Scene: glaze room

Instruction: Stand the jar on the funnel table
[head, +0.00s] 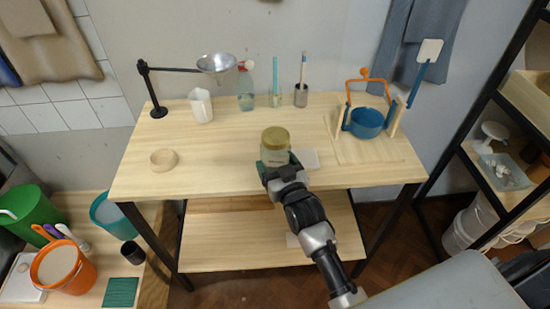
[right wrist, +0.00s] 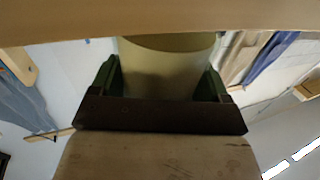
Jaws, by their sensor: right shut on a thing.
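My right gripper (head: 275,161) reaches in from the front and is shut on the jar. In the right wrist view the jar (right wrist: 168,70) sits between the green fingers. I cannot tell whether its base touches the tabletop. My left gripper is not in view.
On the table are a white jug (head: 201,106), a spray bottle (head: 245,88), brush holders, a small wooden ring (head: 163,160), a white tile (head: 305,159), and a blue bowl (head: 366,122) in a wooden frame at right. The left middle is clear. Buckets stand lower left, shelves at right.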

